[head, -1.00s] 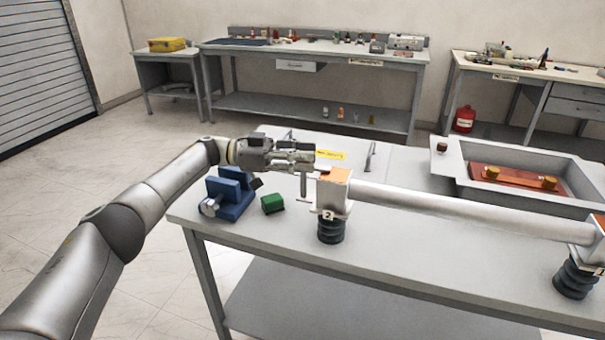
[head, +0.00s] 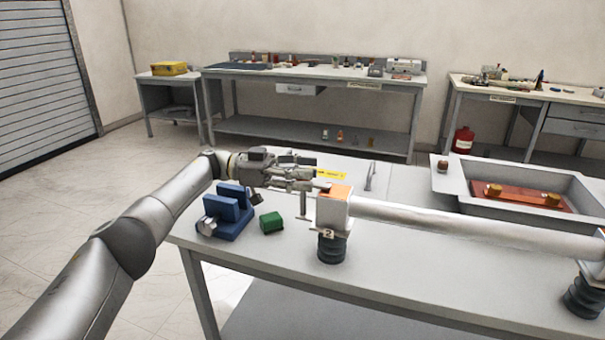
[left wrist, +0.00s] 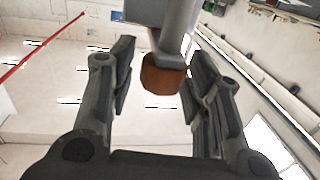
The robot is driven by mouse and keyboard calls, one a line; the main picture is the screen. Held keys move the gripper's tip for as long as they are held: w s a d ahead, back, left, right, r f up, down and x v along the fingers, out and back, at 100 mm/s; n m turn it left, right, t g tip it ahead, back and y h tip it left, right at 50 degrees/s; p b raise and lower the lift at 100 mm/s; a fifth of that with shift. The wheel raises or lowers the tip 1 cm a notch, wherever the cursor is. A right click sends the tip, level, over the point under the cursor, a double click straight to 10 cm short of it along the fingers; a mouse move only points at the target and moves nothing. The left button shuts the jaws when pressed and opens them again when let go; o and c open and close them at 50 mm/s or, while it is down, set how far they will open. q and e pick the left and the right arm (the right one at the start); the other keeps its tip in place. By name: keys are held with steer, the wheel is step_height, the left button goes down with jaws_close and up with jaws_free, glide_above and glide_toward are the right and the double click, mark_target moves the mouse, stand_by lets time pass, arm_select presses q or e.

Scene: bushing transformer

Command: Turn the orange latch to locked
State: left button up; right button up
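A white post marked 2 (head: 333,212) stands on a dark ribbed insulator, with an orange cap (head: 338,191) on top. My left gripper (head: 312,178) is just left of this cap, pointing right. In the left wrist view my left gripper (left wrist: 160,85) is open, its fingers wide apart. A brown-orange knob (left wrist: 162,75), on the end of a grey bar, shows between the fingers, with a gap visible on the left and little on the right. I cannot tell whether the right finger touches it. The latch's turn position is not clear. My right gripper is out of view.
A long white tube (head: 460,219) runs right from the post. A blue vise (head: 229,211) and green block (head: 271,221) sit left of it on the table (head: 440,277). A grey tray (head: 450,180) with an orange plate stands behind. The front tabletop is clear.

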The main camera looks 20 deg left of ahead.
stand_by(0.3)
arm_select(q)
step_height(320, 180, up, 10)
steer(key=shift+f, duration=0.1)
stand_by(0.3)
